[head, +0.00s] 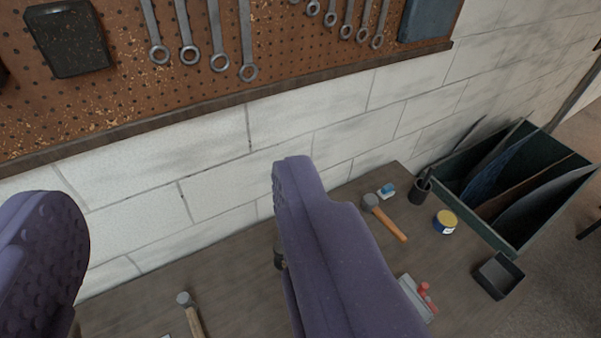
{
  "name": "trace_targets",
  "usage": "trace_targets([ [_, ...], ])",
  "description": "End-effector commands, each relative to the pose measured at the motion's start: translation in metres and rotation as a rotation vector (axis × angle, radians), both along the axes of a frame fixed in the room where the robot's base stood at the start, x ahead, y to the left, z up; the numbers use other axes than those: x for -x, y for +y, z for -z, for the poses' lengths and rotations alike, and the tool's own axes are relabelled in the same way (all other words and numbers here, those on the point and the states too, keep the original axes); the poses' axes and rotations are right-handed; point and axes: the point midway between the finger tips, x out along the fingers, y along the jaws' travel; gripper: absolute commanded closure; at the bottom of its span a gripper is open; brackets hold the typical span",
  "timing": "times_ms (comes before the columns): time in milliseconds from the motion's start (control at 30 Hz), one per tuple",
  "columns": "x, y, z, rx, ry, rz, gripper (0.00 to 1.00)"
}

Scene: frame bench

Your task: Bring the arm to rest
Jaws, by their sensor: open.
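My gripper (180,220) shows as two purple padded fingers, one at the left edge and one near the middle of the head view. The gripper is in front of the wall and above the bench (245,270). The right finger hides part of the bench and whatever lies behind it. The rest of my arm is not in view.
A pegboard (190,90) with hanging wrenches spans the wall. On the bench are two hammers (385,216) (189,312), a dark cup (420,190), a yellow-topped tin (445,221), a small tray (497,276) and a red-handled tool (420,297). A green bin (517,246) holds panels.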

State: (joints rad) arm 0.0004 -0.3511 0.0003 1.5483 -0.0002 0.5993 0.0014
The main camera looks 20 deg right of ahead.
Motion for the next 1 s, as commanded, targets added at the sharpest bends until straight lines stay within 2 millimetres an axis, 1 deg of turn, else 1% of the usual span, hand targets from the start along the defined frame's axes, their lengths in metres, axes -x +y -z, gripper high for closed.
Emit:
trace_targets([
  [67,0.000,0.000,0.001,0.000,0.001,0.000,0.39],
  [167,0.000,0.000,0.012,0.001,0.002,0.000,0.39],
  [267,-0.001,0.000,0.036,0.001,0.003,0.000,0.39],
  [367,-0.001,0.000,0.069,0.001,0.003,0.000,0.39],
  [400,-0.001,0.000,0.083,0.001,0.004,0.000,0.39],
  [500,-0.001,0.000,0.112,0.001,0.004,0.000,0.39],
  [533,-0.001,0.000,0.118,0.001,0.004,0.000,0.39],
  [600,-0.001,0.000,0.123,0.001,0.003,0.000,0.39],
  [1000,-0.001,0.000,0.123,0.001,0.003,0.000,0.39],
])
